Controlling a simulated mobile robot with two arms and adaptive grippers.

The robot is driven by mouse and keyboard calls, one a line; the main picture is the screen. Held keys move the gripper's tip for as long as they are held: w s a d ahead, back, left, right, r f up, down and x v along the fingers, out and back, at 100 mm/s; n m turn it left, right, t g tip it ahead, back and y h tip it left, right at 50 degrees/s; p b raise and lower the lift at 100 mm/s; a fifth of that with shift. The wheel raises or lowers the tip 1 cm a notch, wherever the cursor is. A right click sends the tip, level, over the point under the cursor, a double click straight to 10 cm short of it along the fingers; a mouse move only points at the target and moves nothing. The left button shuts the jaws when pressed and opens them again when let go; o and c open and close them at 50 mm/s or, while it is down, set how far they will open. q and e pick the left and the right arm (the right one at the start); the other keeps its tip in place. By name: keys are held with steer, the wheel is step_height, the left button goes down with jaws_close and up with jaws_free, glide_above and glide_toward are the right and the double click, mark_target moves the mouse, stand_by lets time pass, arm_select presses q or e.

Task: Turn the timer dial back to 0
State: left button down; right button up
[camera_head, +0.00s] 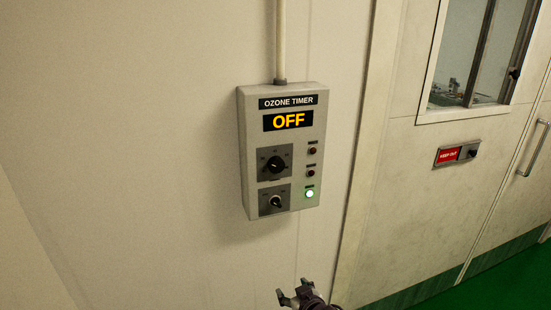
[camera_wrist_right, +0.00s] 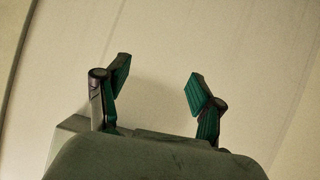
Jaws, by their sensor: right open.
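The timer box (camera_head: 248,160) is a grey wall box labelled "OZONE TIMER", with a display (camera_head: 289,121) reading "OFF". An upper black dial (camera_head: 275,164) and a lower dial (camera_head: 276,202) sit on dark plates on its left half. Their scale marks are too small to read. My right gripper (camera_head: 294,291) is below the box at the bottom edge of the head view, apart from it. In the right wrist view it (camera_wrist_right: 158,82) is open and empty, facing the bare wall. My left gripper is not in view.
A green light (camera_head: 309,194) glows at the box's lower right, under two dark lamps. A conduit (camera_head: 281,40) runs up from the box. To the right is a door with a window, a red "KEEP OUT" sign (camera_head: 449,155) and a handle (camera_head: 533,150). The wall left of the box is clear.

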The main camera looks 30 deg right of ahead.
step_height(320, 180, up, 20)
steer(key=t+p, duration=0.1)
steer(key=t, duration=0.2)
steer(key=m+t+h+p, duration=0.1)
steer(key=m+t, duration=0.1)
steer(key=t, duration=0.1)
glide_toward(278, 168)
steer(key=shift+n, duration=0.3)
steer(key=p+x, duration=0.5)
steer(key=x, duration=0.3)
steer(key=shift+w+r, duration=0.15)
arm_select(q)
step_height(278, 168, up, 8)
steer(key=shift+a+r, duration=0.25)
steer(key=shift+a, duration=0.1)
arm_select(e)
steer(key=shift+w, duration=0.3)
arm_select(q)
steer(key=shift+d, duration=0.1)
arm_select(e)
steer(key=c, duration=1.1)
